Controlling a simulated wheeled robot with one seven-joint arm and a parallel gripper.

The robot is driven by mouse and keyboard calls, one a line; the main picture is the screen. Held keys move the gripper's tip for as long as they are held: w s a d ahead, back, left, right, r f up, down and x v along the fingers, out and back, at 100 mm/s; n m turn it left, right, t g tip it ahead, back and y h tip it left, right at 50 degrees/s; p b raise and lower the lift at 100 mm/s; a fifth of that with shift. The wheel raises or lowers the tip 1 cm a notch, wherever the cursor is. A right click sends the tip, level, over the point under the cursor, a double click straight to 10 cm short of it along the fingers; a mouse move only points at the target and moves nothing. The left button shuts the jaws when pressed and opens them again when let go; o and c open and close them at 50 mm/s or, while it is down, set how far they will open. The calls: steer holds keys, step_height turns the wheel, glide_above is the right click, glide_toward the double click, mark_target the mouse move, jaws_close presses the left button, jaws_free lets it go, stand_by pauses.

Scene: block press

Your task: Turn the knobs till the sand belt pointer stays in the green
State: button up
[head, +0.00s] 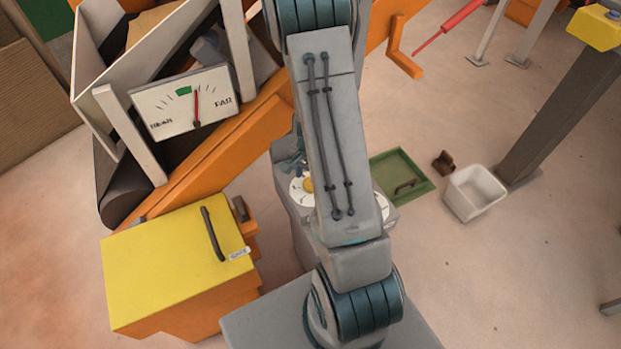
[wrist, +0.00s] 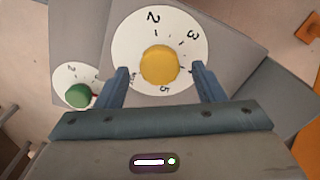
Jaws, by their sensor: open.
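The sand belt gauge (head: 183,110) is a white plate marked NEAR at left and FAR at right, in the head view. Its red pointer (head: 196,105) stands nearly upright, just right of the green band (head: 184,91), on the FAR side. In the wrist view a yellow knob (wrist: 160,66) sits on a large numbered white dial (wrist: 124,48). A smaller green knob (wrist: 78,96) sits on its own dial at left. My gripper (wrist: 160,72) is open, its fingers either side of the yellow knob with gaps showing. In the head view my arm hides most of the knob panel.
A yellow-lidded orange box (head: 175,262) with a dark handle stands front left. A green tray (head: 412,170) and a white bin (head: 474,193) lie right of my arm. An orange beam (head: 225,150) runs beside the belt. Floor at right is mostly clear.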

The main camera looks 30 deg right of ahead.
step_height(320, 180, up, 12)
steer(key=p, duration=0.2)
steer(key=shift+r, duration=0.25)
steer(key=s+a+r+n+t+p, duration=0.1)
steer(key=s+a+r+n+p, duration=0.1)
steer(key=s+a+r+n, duration=0.2)
steer(key=s+a+r+n+t+p, duration=0.1)
steer(key=s+a+r+n, duration=0.3)
steer(key=r, duration=0.7)
steer(key=s+a+r+n+p, duration=0.3)
steer(key=s+a+r+n, duration=0.1)
steer(key=r, duration=0.3)
steer(key=shift+s+r+n+t, duration=0.2)
steer(key=shift+r+n+t, duration=0.1)
steer(key=shift+t, duration=0.1)
stand_by(0.8)
